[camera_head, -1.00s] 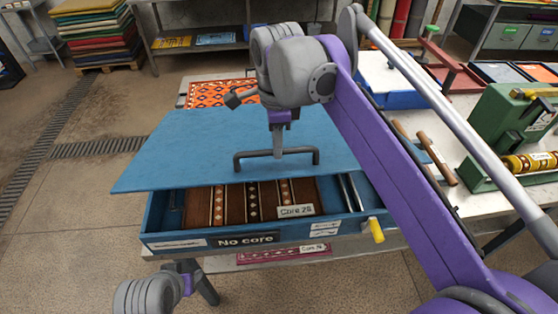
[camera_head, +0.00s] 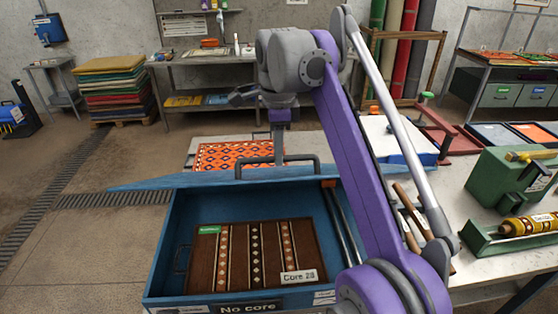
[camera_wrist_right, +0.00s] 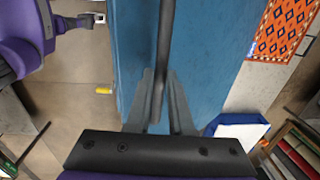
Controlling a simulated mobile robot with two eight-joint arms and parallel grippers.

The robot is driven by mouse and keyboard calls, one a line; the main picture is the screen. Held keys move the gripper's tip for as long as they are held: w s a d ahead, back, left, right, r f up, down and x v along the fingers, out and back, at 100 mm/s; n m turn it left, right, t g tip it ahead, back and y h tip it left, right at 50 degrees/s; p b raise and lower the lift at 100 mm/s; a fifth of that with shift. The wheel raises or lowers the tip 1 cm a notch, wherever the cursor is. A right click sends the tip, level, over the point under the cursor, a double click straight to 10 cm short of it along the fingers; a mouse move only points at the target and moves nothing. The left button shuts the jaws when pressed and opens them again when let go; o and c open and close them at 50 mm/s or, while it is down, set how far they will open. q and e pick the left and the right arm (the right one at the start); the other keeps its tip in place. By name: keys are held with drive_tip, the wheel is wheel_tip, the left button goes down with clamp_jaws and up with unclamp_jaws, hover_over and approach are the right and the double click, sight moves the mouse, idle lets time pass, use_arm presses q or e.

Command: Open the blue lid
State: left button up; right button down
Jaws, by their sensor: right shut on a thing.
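The blue lid (camera_head: 215,180) is raised, seen nearly edge-on in the head view; its flat face fills the middle of the right wrist view (camera_wrist_right: 215,60). My right gripper (camera_head: 279,157) is shut on the lid's dark bar handle (camera_head: 308,158). In the wrist view the fingers (camera_wrist_right: 160,95) close around this handle (camera_wrist_right: 166,35). The blue box (camera_head: 175,240) below is open to view and holds a brown patterned rug (camera_head: 270,255) labelled "Core 28". My left gripper (camera_wrist_right: 97,19) shows at the wrist view's upper left, away from the lid; its opening is unclear.
An orange patterned rug (camera_head: 235,156) lies behind the lid. Metal rods (camera_head: 345,220) lie along the box's right side. Wooden-handled tools (camera_head: 408,225) and a green machine (camera_head: 508,180) stand to the right on the table. A blue-and-white box (camera_head: 398,140) is behind my arm.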

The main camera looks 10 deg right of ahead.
drive_tip(key=shift+w, duration=0.5)
drive_tip(key=c, duration=1.1)
unclamp_jaws()
drive_tip(key=shift+w, duration=0.1)
drive_tip(key=o, duration=0.3)
drive_tip(key=shift+w+f, duration=0.1)
drive_tip(key=shift+w, duration=0.3)
use_arm(q)
drive_tip(key=shift+w, duration=0.25)
use_arm(e)
drive_tip(key=shift+s, duration=0.3)
